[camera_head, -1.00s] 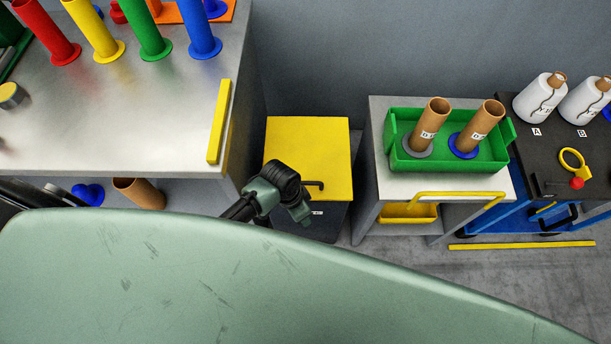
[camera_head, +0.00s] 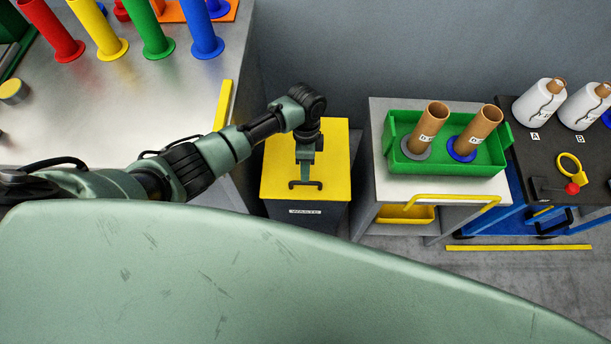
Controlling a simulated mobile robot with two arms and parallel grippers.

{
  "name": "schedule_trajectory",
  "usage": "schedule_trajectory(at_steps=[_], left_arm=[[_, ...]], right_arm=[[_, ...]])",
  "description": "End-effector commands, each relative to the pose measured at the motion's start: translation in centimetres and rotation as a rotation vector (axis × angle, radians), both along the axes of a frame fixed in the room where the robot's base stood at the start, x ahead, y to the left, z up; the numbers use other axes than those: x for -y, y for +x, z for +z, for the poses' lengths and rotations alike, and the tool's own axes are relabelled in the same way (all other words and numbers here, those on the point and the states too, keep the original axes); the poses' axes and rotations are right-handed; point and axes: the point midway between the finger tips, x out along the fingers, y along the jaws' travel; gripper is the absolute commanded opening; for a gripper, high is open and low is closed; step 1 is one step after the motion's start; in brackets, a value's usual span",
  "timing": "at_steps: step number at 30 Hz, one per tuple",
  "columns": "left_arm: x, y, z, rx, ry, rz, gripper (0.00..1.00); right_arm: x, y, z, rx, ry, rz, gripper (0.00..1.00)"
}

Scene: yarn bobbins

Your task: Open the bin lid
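The bin (camera_head: 318,207) stands on the floor between the workbench and a small cart. It is dark with a label on its front. Its yellow lid (camera_head: 335,160) lies flat and shut on top. A black handle (camera_head: 306,185) sits at the lid's front edge. My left arm reaches in from the left, and my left gripper (camera_head: 306,172) points down over the lid, just behind the handle. I cannot tell whether it touches the handle or how far its fingers are apart. My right gripper is not in view.
The metal workbench (camera_head: 150,110) with coloured spindles stands left of the bin. At right, a cart (camera_head: 376,190) carries a green tray (camera_head: 396,160) with two cardboard tubes. Further right is a dark cart (camera_head: 535,160) with white bobbins. My own green body fills the lower foreground.

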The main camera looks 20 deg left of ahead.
Motion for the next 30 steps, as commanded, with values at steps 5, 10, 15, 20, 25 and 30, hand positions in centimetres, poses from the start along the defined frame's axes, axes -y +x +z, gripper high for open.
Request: schedule_trajectory(at_steps=[5,10,15,20,25,30], left_arm=[[0.2,-0.7,-3.0,-0.003,-0.001,0.001,0.34],[0.4,-0.9,-4.6,-0.001,-0.001,0.001,0.34],[0.4,-1.0,-5.0,0.0,-0.001,0.0,0.34],[0.4,-1.0,-5.0,0.0,-0.001,0.0,0.34],[0.4,-1.0,-5.0,0.0,-0.001,0.001,0.0],[0.4,-1.0,-5.0,0.0,-0.001,0.001,0.0]], right_arm=[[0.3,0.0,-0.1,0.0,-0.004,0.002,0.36],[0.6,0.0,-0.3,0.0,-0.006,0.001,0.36],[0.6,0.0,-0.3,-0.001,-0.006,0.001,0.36],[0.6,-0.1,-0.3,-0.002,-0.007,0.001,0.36],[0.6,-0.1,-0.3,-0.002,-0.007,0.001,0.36],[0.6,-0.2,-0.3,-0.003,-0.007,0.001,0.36]])
